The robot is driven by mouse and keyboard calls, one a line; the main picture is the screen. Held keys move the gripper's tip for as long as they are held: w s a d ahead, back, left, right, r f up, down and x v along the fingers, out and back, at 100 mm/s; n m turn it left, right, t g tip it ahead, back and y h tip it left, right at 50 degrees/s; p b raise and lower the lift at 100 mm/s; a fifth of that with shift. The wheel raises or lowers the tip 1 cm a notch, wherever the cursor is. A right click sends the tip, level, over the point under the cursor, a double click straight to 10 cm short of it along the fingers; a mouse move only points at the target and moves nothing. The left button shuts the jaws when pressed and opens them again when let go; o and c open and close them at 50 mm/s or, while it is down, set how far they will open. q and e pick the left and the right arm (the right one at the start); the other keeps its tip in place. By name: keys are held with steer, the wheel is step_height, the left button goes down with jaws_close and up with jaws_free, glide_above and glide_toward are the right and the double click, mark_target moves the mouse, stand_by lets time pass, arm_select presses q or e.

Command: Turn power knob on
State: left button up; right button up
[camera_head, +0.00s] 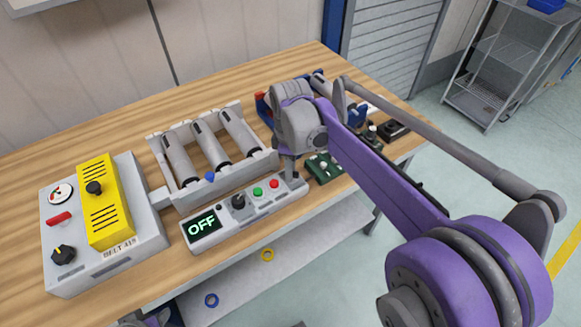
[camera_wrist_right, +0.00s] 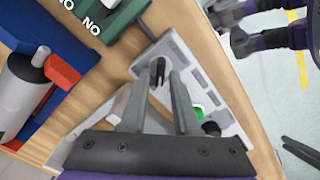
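The long grey control box (camera_head: 215,238) lies near the table's front edge. Its display (camera_head: 203,226) reads OFF. A black joystick-like control (camera_head: 240,201), a green button (camera_head: 257,192) and a red button (camera_head: 274,184) follow to the right. My right gripper (camera_head: 289,168) is over the box's right end and hides it in the head view. In the right wrist view my right gripper (camera_wrist_right: 163,80) is open, its fingers on either side of a black knob (camera_wrist_right: 157,71) on the box. I cannot tell whether they touch it. Only small parts of my left arm show.
A grey box with a yellow panel (camera_head: 98,205) and a black dial (camera_head: 63,254) stands at the left. Behind the control box is a rack of grey cylinders (camera_head: 210,146). A green box (camera_head: 323,167) lies right of my gripper. Bare wood shows at the back left.

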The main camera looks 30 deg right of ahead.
jaws_close()
steer(key=shift+m, duration=0.3)
steer(key=m, duration=0.3)
steer(key=shift+w+d, duration=0.1)
steer(key=m+p, duration=0.1)
steer(key=m, duration=0.3)
steer(key=shift+d+m, duration=0.1)
steer(key=shift+m, duration=0.3)
steer(key=m, duration=0.4)
steer(key=shift+d, duration=0.1)
steer(key=shift+d+m, duration=0.1)
steer(key=shift+m, duration=2.7)
